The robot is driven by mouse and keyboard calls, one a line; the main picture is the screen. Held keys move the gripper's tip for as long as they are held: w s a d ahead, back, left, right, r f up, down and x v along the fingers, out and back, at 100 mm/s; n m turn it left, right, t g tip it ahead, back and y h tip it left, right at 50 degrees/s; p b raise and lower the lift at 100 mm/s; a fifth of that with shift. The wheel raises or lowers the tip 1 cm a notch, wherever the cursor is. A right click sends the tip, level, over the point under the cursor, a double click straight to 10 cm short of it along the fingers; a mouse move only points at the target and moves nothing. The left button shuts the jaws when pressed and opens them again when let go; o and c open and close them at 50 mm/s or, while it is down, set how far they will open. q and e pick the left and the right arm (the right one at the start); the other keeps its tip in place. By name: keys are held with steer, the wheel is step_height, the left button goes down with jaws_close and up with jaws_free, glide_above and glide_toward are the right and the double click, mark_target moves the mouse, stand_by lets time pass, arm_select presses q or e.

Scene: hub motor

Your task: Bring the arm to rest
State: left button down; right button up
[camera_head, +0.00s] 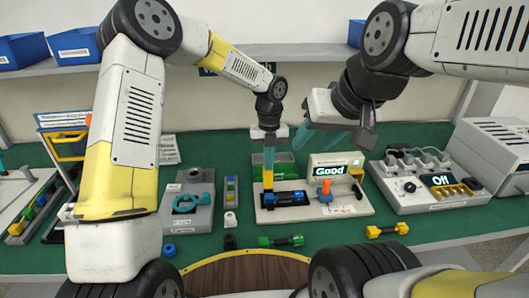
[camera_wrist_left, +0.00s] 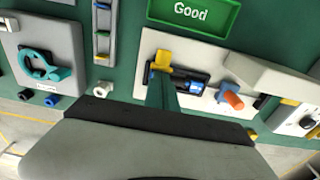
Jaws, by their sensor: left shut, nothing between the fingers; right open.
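My left gripper (camera_head: 268,176) hangs down over the test station (camera_head: 345,207), with its teal fingers shut and empty. In the left wrist view the fingers (camera_wrist_left: 161,92) are together in front of a blue and black part (camera_wrist_left: 192,88) in the station's dark cradle. I cannot tell whether they touch it. A yellow block (camera_wrist_left: 162,60) shows just beyond the fingertips.
A power unit (camera_head: 415,200) reading "Off" stands at the right. A grey fixture with a teal clamp (camera_head: 190,202) stands left of the station. A green-and-black part (camera_head: 281,241) and a yellow part (camera_head: 387,230) lie on the green mat in front. Blue bins (camera_head: 73,44) sit on the shelf.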

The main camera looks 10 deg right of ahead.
arm_select(q)
steer(key=s+a+r+n+t, duration=0.15)
steer(key=a+r+n, duration=0.25)
steer(key=r, duration=0.4)
steer(key=s+a+r+n, duration=0.2)
steer(key=a+r+n, duration=0.2)
steer(key=r, duration=0.3)
steer(key=s+a+r+n+t, duration=0.1)
steer(key=s+a+n, duration=0.3)
steer(key=n, duration=0.5)
steer(key=s+a+r+n+t+h, duration=0.1)
steer(key=s+a+r+n+t, duration=0.1)
steer(key=s+a+n, duration=0.3)
steer(key=s+a+r+n+t+h, duration=0.1)
steer(key=s+a+r+n, duration=0.3)
steer(key=s+n, duration=0.6)
steer(key=a+n+t, duration=0.1)
steer(key=n, duration=0.2)
steer(key=shift+s+a, duration=0.2)
steer(key=shift+a, duration=0.05)
